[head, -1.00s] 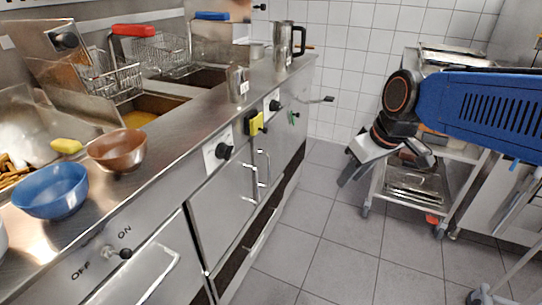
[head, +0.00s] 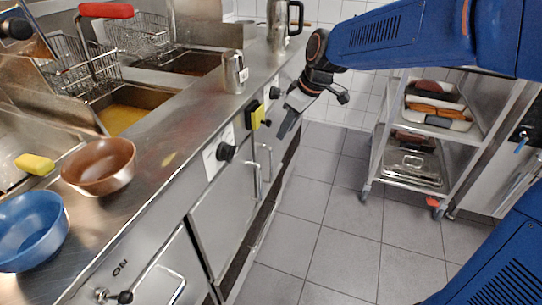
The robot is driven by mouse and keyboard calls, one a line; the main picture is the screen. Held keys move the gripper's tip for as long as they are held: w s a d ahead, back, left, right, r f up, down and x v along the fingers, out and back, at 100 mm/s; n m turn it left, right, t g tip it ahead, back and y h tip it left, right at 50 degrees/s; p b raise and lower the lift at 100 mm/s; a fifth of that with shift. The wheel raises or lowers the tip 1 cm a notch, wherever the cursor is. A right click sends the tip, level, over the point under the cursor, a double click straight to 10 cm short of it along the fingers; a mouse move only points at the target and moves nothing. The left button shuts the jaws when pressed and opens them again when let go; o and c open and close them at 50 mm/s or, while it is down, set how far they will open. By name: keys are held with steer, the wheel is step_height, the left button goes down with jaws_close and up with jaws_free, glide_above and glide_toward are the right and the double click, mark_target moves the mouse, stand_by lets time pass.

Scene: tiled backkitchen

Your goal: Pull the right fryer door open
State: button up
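The right fryer door (head: 278,160) is a narrow steel panel on the counter front, seen at a steep angle, and it looks closed. Its upright bar handle (head: 269,160) stands beside the handle (head: 257,181) of the left fryer door (head: 226,210), which also looks closed. My gripper (head: 283,131) points down and to the left, in front of the counter front. In the picture it is just above and right of the two handles, apparently apart from them. Its dark fingers are seen from the side, so the gap between them is hidden.
Black knobs (head: 225,152) and a yellow switch (head: 256,115) stick out above the doors. A steel trolley (head: 376,150) with trays stands at the right. Bowls (head: 100,166) and a steel jug (head: 280,25) stand on the counter. The tiled floor (head: 325,215) before the doors is clear.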

steer(key=x, duration=1.5)
steer(key=shift+s+d+f, duration=0.1)
steer(key=shift+c, duration=0.6)
jaws_close()
